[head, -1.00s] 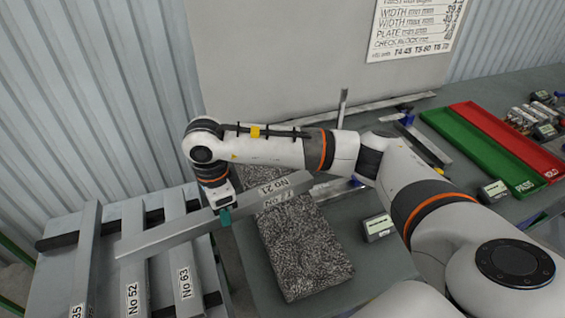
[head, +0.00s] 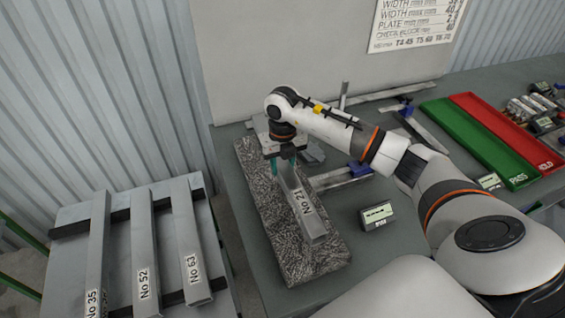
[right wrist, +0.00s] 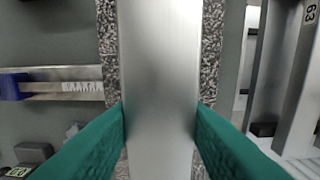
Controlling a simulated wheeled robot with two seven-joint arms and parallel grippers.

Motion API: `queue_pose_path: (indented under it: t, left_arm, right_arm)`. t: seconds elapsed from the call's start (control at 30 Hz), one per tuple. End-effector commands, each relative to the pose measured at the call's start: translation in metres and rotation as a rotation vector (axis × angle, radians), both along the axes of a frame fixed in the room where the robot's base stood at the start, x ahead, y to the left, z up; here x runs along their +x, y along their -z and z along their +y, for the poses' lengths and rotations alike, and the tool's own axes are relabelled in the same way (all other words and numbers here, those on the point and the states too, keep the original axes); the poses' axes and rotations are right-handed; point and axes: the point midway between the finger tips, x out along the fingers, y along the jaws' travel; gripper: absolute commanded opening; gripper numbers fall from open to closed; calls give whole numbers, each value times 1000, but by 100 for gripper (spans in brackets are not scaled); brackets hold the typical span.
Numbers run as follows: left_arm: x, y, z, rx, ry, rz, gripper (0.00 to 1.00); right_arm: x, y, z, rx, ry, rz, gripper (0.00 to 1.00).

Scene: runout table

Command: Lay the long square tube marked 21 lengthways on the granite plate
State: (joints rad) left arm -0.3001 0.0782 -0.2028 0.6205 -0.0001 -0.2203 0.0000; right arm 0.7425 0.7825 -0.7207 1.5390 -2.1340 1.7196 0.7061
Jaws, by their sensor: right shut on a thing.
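The long square tube marked No 21 (head: 303,205) is over the speckled granite plate (head: 262,192) and runs along its length. My right gripper (head: 285,165) is shut on the tube, with teal fingers on both sides of it. In the right wrist view the tube (right wrist: 158,60) runs straight between the fingers, and strips of the granite plate (right wrist: 212,40) show along both sides. I cannot tell whether the tube touches the plate or is slightly above it. Its far end is hidden behind my wrist. My left gripper is not in view.
Tubes No 35 (head: 97,255), No 52 (head: 144,250) and No 63 (head: 188,240) lie on the rack at left. A small display box (head: 377,215) and a blue-ended caliper (head: 358,170) are right of the plate. Green (head: 475,140) and red (head: 505,130) trays lie farther right.

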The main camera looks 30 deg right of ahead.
Motion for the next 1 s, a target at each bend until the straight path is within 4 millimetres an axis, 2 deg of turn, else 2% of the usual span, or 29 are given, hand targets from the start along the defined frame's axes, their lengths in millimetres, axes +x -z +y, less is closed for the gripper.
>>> queue_pose_path:
  t: [0.27,0.8,1.0]
  left_arm:
    - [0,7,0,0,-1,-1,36]
    - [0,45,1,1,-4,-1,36]
    - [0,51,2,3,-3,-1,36]
  right_arm:
    - [0,6,1,2,1,0,0]
    - [0,52,1,1,0,-1,0]
    - [0,61,1,1,0,-1,0]
